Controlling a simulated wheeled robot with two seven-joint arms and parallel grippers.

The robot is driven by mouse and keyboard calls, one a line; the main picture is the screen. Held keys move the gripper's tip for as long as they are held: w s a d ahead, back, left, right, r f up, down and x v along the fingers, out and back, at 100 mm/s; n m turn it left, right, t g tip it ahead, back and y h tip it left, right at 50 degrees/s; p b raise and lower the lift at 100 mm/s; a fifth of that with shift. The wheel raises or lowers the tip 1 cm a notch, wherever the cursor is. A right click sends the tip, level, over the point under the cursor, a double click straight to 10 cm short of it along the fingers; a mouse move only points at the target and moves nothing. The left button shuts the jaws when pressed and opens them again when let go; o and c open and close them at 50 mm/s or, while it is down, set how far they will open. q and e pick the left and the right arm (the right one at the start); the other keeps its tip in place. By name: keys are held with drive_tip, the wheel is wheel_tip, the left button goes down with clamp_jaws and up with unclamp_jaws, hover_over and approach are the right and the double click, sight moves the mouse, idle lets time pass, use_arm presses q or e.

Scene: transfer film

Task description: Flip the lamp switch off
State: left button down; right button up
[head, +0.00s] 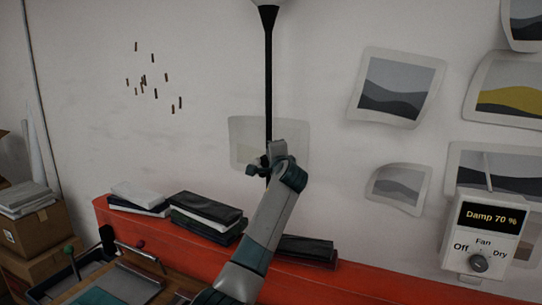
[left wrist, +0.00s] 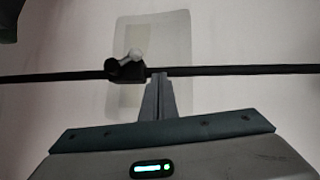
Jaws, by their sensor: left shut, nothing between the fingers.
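A floor lamp's thin black pole (head: 268,80) stands upright in front of the wall, with part of its pale shade (head: 268,3) at the top edge. In the left wrist view the pole (left wrist: 230,70) runs sideways. A small black switch housing (left wrist: 122,70) with a pale rounded lever (left wrist: 135,55) sits on it. My left gripper (head: 276,150) is at the pole in the head view. Its fingers (left wrist: 159,78) are shut and empty, tips at the pole just right of the switch in the wrist view. I cannot tell whether they touch. My right gripper is out of view.
A red bench (head: 350,283) along the wall holds stacks of dark and white folders (head: 207,210). Pictures (head: 398,87) hang on the wall. A fan control box (head: 485,238) reading "Damp 70 %" is at the right. Cardboard boxes (head: 38,232) stand at the left.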

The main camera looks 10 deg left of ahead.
use_arm(q)
drive_tip(key=s+d+r+b, duration=0.3)
drive_tip(key=s+b, duration=0.1)
drive_tip(key=s, duration=0.5)
drive_tip(key=shift+r+b, duration=0.15)
drive_tip(key=shift+b, duration=0.25)
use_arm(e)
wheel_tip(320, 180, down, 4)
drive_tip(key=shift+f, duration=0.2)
use_arm(q)
drive_tip(key=shift+w, duration=0.1)
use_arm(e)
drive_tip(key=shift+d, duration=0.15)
